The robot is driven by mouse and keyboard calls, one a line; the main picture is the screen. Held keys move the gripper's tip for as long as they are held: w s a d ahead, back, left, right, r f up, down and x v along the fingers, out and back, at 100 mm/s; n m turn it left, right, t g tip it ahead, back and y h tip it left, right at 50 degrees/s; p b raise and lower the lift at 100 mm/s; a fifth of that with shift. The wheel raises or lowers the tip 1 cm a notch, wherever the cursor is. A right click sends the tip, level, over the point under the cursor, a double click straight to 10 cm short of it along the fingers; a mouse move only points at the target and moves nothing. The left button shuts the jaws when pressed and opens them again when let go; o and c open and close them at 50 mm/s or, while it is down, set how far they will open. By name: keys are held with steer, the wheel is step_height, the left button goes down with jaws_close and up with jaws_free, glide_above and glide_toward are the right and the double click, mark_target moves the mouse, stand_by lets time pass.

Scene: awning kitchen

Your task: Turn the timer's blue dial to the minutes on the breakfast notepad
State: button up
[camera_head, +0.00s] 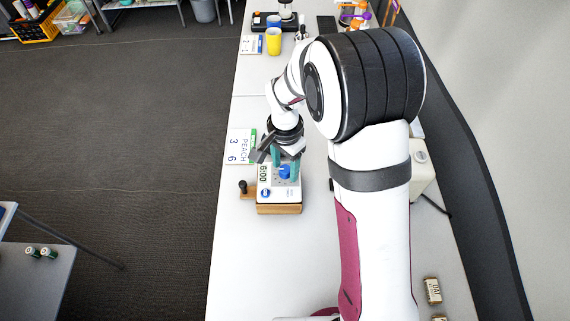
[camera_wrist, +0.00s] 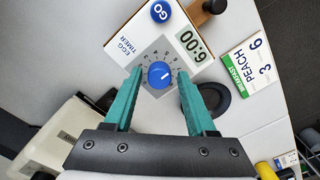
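The egg timer (camera_head: 279,194) is a white box on a wooden base, with a blue dial (camera_head: 284,172) and a green display reading 6:00. In the wrist view the blue dial (camera_wrist: 160,75) sits on a grey scale; its white mark is small and I cannot tell which number it meets. A blue GO button (camera_wrist: 160,12) is on the same face. The breakfast notepad (camera_wrist: 248,62) reads PEACH, 3 and 6; it also lies behind the timer in the head view (camera_head: 240,147). My gripper (camera_wrist: 160,73) is open, its teal fingers on either side of the dial, apparently with small gaps.
A black knob (camera_head: 243,187) on wood sticks out left of the timer. A cream appliance (camera_head: 422,175) stands to the right, beyond my arm. A yellow cup (camera_head: 273,41) stands farther back. The table in front of the timer is clear.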

mark_target(286, 169)
steer(key=shift+o, duration=0.4)
step_height(286, 169, up, 16)
steer(key=shift+s+f, duration=0.1)
stand_by(0.3)
steer(key=s+d+f+n+y, duration=0.1)
steer(key=s+d, duration=0.2)
steer(key=s, duration=0.9)
steer(key=s+d+f+n, duration=0.1)
steer(key=s+d+n, duration=0.1)
steer(key=s, duration=1.1)
steer(key=shift+d+y, duration=0.4)
steer(key=shift+d, duration=0.15)
